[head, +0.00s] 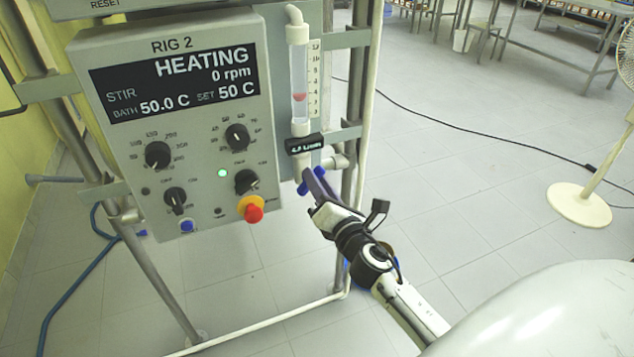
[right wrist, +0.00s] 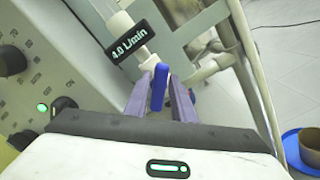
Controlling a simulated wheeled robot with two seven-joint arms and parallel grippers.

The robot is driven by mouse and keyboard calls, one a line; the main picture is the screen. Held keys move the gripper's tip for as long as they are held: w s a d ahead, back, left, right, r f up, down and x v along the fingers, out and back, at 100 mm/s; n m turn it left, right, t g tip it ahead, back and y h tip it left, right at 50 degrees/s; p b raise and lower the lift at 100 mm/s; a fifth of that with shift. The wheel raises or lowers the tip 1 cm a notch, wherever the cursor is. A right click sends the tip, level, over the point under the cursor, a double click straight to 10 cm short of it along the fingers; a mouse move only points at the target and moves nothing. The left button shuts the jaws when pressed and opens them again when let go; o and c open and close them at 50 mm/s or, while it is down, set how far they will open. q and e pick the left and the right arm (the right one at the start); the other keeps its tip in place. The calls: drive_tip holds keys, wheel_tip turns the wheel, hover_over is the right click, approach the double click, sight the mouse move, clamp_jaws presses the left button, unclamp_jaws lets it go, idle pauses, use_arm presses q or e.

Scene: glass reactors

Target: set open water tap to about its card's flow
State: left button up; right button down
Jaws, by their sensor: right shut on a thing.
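The water tap's blue handle (head: 303,188) is below the flow meter on RIG 2. It also shows in the right wrist view (right wrist: 158,90), between the two fingers. My right gripper (head: 316,186) is shut on it, reaching in from the lower right. The black card (head: 304,144) hangs just above the tap and reads 4.0 L/min in the right wrist view (right wrist: 129,41). The clear flow meter tube (head: 298,68) has a red float (head: 299,97) in its lower half, beside a mark that looks like 4; the digits are small. My left gripper is out of view.
The control box (head: 180,120) with knobs and a red emergency button (head: 252,212) stands left of the tap. A white fan (head: 590,190) stands far right. Open tiled floor lies between.

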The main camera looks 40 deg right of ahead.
idle(0.4)
drive_tip(key=c, duration=1.6)
unclamp_jaws()
drive_tip(key=shift+c, duration=0.2)
drive_tip(key=shift+s, duration=0.1)
drive_tip(key=b+v, duration=0.1)
drive_tip(key=v, duration=0.9)
drive_tip(key=shift+b, duration=0.35)
drive_tip(key=shift+s, duration=0.1)
